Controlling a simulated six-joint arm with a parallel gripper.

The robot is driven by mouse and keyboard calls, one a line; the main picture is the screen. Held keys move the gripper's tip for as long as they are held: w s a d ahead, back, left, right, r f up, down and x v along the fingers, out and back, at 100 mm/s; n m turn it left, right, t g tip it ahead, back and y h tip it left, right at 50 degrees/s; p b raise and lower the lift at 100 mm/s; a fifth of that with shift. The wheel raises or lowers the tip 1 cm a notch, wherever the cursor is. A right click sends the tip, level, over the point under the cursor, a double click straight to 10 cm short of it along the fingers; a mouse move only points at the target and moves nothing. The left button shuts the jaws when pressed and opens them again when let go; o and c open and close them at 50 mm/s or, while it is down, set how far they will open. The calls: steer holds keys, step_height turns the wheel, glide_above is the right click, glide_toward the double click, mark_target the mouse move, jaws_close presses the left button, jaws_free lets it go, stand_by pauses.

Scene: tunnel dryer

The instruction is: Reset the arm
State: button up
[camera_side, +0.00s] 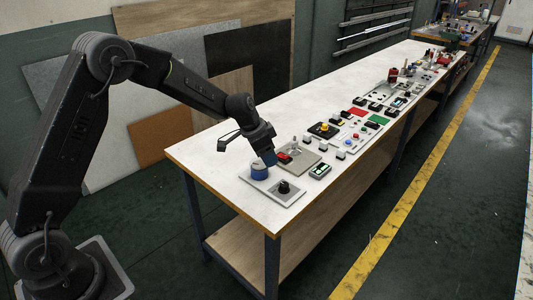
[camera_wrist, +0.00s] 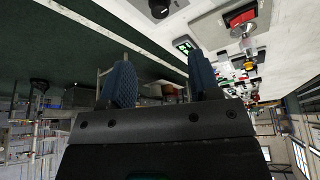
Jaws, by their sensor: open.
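The side view does not clearly show whether the fingers touch anything.
Close by are a red switch (camera_side: 283,158), a green-lit display box (camera_side: 320,170) and a yellow-and-black button box (camera_side: 323,130). Several more control parts line the bench toward the back. Boards (camera_side: 160,135) lean on the wall behind. The bench's left part is bare.

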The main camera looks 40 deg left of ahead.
steer(key=s+d+r+n+t, duration=0.1)
steer(key=s+d+r, duration=0.1)
steer(key=s+r, duration=0.6)
steer(key=s+d+r+n, duration=0.1)
steer(key=s+d+r, duration=0.1)
steer(key=s+r, duration=0.5)
steer(key=s+r+n+y, duration=0.2)
steer(key=s+n, duration=0.1)
steer(key=s, duration=1.6)
steer(key=shift+a+n+t, duration=0.15)
steer(key=shift+n+t, duration=0.15)
steer(key=shift+t, duration=0.1)
